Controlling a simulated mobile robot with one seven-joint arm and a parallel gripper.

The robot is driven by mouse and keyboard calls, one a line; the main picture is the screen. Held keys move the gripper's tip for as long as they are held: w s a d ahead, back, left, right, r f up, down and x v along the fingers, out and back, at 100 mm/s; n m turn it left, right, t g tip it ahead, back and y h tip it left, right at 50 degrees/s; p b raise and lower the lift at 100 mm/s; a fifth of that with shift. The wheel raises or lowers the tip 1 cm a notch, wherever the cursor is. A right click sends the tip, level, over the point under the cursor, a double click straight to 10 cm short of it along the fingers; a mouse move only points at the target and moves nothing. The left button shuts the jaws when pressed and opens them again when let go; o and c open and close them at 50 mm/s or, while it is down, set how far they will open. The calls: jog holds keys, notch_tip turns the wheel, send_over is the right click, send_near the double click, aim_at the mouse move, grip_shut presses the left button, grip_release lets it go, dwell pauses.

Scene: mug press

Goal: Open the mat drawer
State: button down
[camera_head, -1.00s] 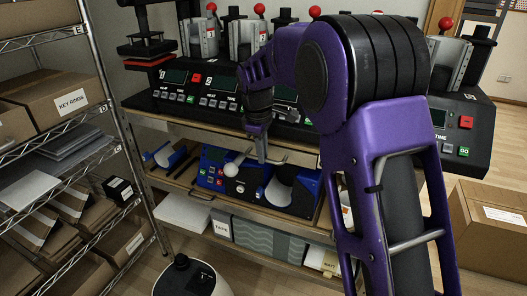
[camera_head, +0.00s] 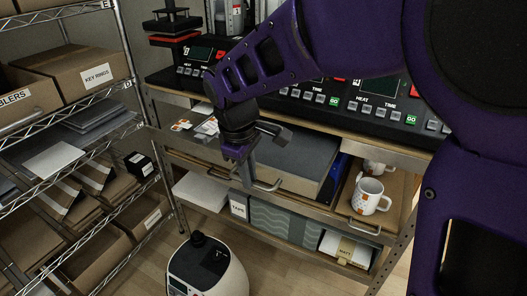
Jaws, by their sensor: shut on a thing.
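My gripper (camera_head: 246,181) is in front of the middle drawer under the counter, pointing down. Its jaws are shut on that drawer's metal bar handle (camera_head: 268,187). The drawer holds a thick, flat dark grey slab or stack (camera_head: 292,152), which looks like the mats. This grey top is exposed, with a blue part (camera_head: 335,172) at its right side. I cannot tell exactly how far the drawer is out.
A white mug with orange marks (camera_head: 369,196) stands in the right drawer. Small printed pieces (camera_head: 205,126) lie at left. Heat-press control panels (camera_head: 295,97) line the counter. A wire rack (camera_head: 135,95) stands left, and a white rounded machine (camera_head: 208,270) on the floor in front.

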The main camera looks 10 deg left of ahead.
jog(key=shift+s+a, duration=0.15)
jog(key=shift+s, duration=0.2)
jog(key=c, duration=0.9)
grip_release()
jog(key=shift+r, duration=0.15)
jog(key=s+r+p, duration=0.1)
jog(key=r+p, duration=0.1)
jog(key=r, duration=0.3)
jog(key=s+r+p, duration=0.1)
jog(key=r+p, duration=0.2)
jog(key=r, duration=0.3)
jog(key=s+a+r+p, duration=0.1)
jog(key=r+p, duration=0.2)
jog(key=r, duration=0.3)
